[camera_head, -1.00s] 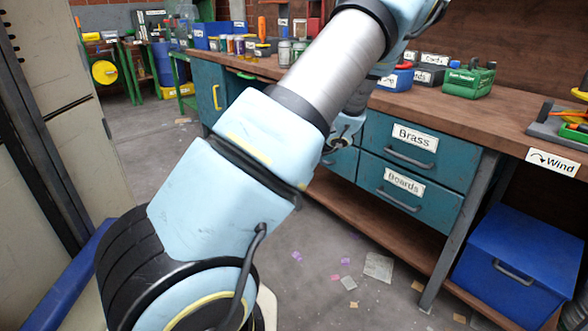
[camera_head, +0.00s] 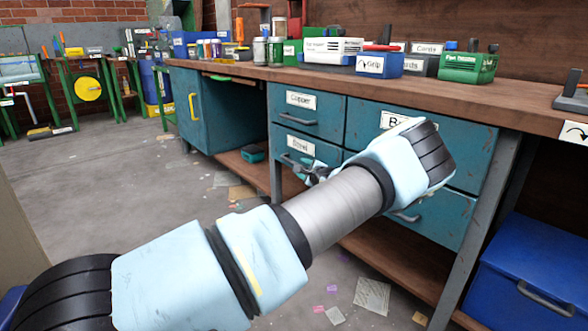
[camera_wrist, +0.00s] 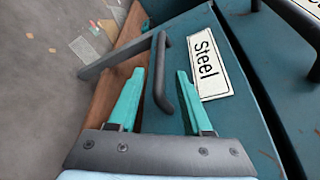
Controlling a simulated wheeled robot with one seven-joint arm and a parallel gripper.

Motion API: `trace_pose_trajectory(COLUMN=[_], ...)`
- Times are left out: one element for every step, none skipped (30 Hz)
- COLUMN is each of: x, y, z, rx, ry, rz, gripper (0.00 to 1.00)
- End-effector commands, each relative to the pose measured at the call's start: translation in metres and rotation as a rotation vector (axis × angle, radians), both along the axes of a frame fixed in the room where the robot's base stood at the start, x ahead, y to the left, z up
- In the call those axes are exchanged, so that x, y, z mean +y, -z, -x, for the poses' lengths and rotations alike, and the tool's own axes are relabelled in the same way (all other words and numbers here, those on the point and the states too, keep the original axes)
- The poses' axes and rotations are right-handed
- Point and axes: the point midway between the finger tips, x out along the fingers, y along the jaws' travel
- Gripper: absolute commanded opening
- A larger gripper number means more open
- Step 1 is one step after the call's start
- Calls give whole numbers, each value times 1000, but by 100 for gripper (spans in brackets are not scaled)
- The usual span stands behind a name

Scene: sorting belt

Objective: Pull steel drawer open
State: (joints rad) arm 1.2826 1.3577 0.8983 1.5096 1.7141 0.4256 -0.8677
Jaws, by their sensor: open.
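The steel drawer (camera_head: 322,151) is a teal front with a white "Steel" label, below the "Copper" drawer at the left end of the bench's drawer block. It looks flush with its neighbours in the head view, though my arm covers part of it. In the wrist view the drawer front (camera_wrist: 232,50) carries the label and a dark bar handle (camera_wrist: 160,85). My gripper (camera_wrist: 160,75) is open, with its green fingers apart on either side of the handle. It also shows small at the drawer in the head view (camera_head: 308,171); contact cannot be told.
A wooden worktop (camera_head: 400,95) with bins and jars runs above the drawers. A bench leg (camera_head: 277,155) stands left of the drawer. A wooden lower shelf (camera_head: 395,262) lies below. A blue box (camera_head: 530,270) stands at right. The floor at left is mostly clear.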

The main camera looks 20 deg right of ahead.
Motion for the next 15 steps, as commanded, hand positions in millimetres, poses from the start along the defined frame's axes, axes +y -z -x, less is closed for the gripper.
trace_pose_trajectory(x=[3, 3, 4, 5, 6, 6, 7, 7, 8, 7, 8, 8, 8, 8, 8], y=[5, 6, 8, 9, 10, 11, 12, 12, 13, 13, 14, 14, 14, 14, 14], z=[-11, -17, -24, -29, -34, -39, -43, -47, -51, -54, -56, -58, -60, -61, -62], rx=[-2, -2, -1, -1, -1, 0, -1, -1, -1, 0, 0, 0, 0, 1, 0], ry=[-3, -2, -4, -3, -3, -3, -3, -3, -3, -2, -2, -3, -3, -3, -2], rz=[1, 2, 3, 3, 2, 1, 2, 2, 3, 3, 2, 1, 2, 3, 3], gripper=[50, 50, 50, 50, 50, 50, 50, 50, 50, 50, 50, 50, 50, 50, 50])
